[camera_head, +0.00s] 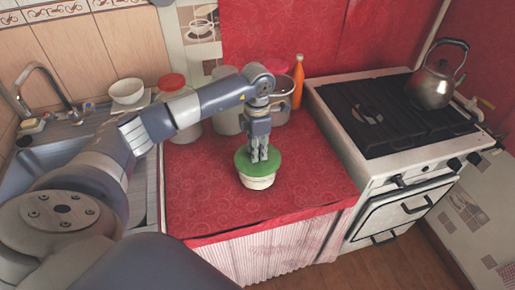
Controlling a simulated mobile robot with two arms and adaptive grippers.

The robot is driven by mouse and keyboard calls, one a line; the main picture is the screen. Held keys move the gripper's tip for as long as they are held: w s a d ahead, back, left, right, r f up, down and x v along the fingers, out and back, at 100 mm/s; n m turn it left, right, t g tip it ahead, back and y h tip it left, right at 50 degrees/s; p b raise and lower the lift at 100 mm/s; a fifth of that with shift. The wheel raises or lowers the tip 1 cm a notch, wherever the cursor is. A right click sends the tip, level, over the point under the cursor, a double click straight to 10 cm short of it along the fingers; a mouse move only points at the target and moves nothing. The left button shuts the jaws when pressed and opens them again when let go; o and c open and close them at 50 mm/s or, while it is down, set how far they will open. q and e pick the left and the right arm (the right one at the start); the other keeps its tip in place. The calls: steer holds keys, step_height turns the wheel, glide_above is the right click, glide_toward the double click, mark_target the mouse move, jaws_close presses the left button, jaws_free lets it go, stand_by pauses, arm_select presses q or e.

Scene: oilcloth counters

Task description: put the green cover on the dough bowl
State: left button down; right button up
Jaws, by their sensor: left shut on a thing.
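The green cover (243,160) is a round flat disc at the middle of the red counter. The dough bowl (258,182) is pale cream and stands upright on the counter. The cover lies over the bowl's mouth and hides its inside; I cannot tell whether it rests fully on the rim. My left gripper (259,158) points straight down from above, shut on the cover near its middle. What it grips on the cover is hidden by the fingers. My right gripper is not in view.
Behind the gripper stand a jar with a red lid (171,82), pots and an orange bottle (298,80). A stove (400,125) with a kettle (436,80) is at the right. A sink with a white bowl (127,91) is at the left. The red counter (205,205) is clear around the dough bowl.

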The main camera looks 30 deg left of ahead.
arm_select(q)
steer(key=shift+f+b, duration=0.3)
steer(key=shift+b, duration=0.05)
stand_by(0.4)
steer(key=c, duration=1.3)
jaws_free()
steer(key=shift+r+p, duration=1.9)
steer(key=shift+r, duration=1.15)
